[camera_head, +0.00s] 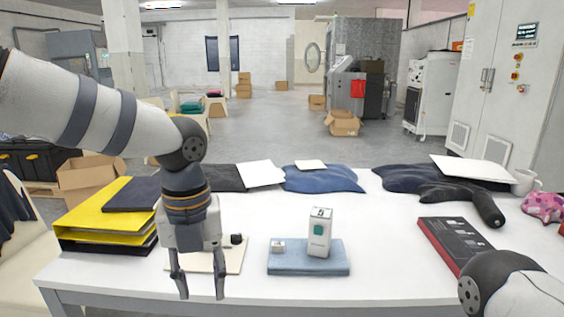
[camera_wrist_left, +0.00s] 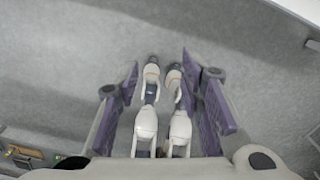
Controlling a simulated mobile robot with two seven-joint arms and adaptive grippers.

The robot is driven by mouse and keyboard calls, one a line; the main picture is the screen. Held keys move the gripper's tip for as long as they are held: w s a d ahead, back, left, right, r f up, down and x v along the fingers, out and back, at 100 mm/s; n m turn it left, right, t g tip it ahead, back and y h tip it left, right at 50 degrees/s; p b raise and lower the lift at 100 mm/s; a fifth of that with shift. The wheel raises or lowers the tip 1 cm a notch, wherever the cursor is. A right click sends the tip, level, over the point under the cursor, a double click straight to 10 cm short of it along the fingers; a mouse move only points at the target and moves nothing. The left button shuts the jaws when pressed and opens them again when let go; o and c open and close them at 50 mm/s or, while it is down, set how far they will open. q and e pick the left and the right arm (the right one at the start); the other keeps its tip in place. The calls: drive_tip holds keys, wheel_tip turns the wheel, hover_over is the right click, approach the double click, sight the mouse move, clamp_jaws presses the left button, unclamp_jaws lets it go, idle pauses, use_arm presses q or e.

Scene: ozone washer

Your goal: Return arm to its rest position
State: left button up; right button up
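My left arm comes in from the left in the head view, with its gripper (camera_head: 201,288) pointing down over the front left part of the white table (camera_head: 120,278). Its two fingers are spread apart with nothing between them. In the left wrist view the left gripper (camera_wrist_left: 160,95) also shows open and empty, with grey floor beyond the fingers. Part of my right arm shows at the lower right of the head view. The right gripper is out of sight.
A folded blue cloth (camera_head: 335,265) carries a small white box (camera_head: 320,233). A black-and-red case (camera_head: 455,240) lies at the right. Dark garments (camera_head: 405,178) line the back.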

use_arm(q)
drive_tip(key=s+d+f+n+g+h, duration=0.1)
drive_tip(key=s+f+n+h, duration=0.1)
drive_tip(key=s+f+n, duration=0.85)
drive_tip(key=s+d+f+n+g+h, duration=0.15)
drive_tip(key=s+f+n, duration=0.55)
drive_tip(key=f, duration=0.7)
drive_tip(key=s+a+f+n+y, duration=0.1)
drive_tip(key=s+a+f+n, duration=0.1)
drive_tip(key=s+a+n, duration=0.4)
drive_tip(key=s+a+f+n+y, duration=0.2)
drive_tip(key=s+a+n, duration=0.4)
drive_tip(key=s+n, duration=0.4)
drive_tip(key=s+f, duration=0.1)
drive_tip(key=s, duration=0.2)
drive_tip(key=shift+s, duration=0.35)
